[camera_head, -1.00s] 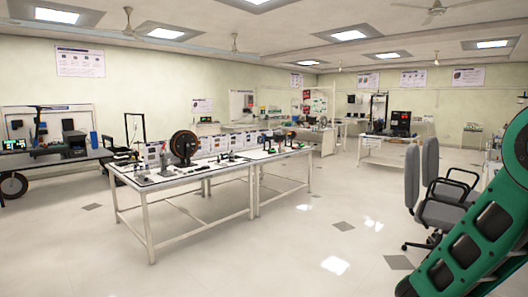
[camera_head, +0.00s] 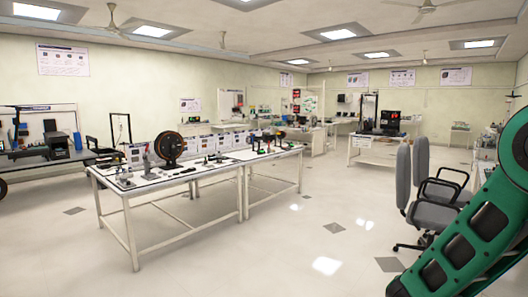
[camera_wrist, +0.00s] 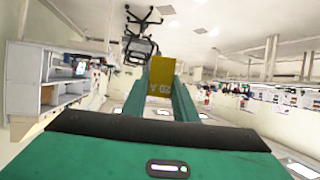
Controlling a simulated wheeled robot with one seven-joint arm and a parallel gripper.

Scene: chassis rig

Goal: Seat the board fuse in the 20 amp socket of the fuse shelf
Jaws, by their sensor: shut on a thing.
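The board fuse (camera_wrist: 160,82) is a yellow block with dark marking that looks like an upside-down "20 A". It is in the wrist view, between the two green fingers of my gripper (camera_wrist: 161,98). The gripper is shut on it, and the fuse's far end sticks out past the fingertips. The lower part of the fuse is hidden by the fingers. I cannot make out the fuse shelf or its 20 amp socket in either view. My green arm shows at the right edge of the head view, with the gripper out of that frame.
A long white table (camera_head: 205,178) with small devices and a dark reel (camera_head: 171,149) stands ahead. Office chairs (camera_head: 421,180) stand at the right, near my arm. A bench (camera_head: 45,159) is at the far left. The floor (camera_head: 300,245) between the table and chairs is clear.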

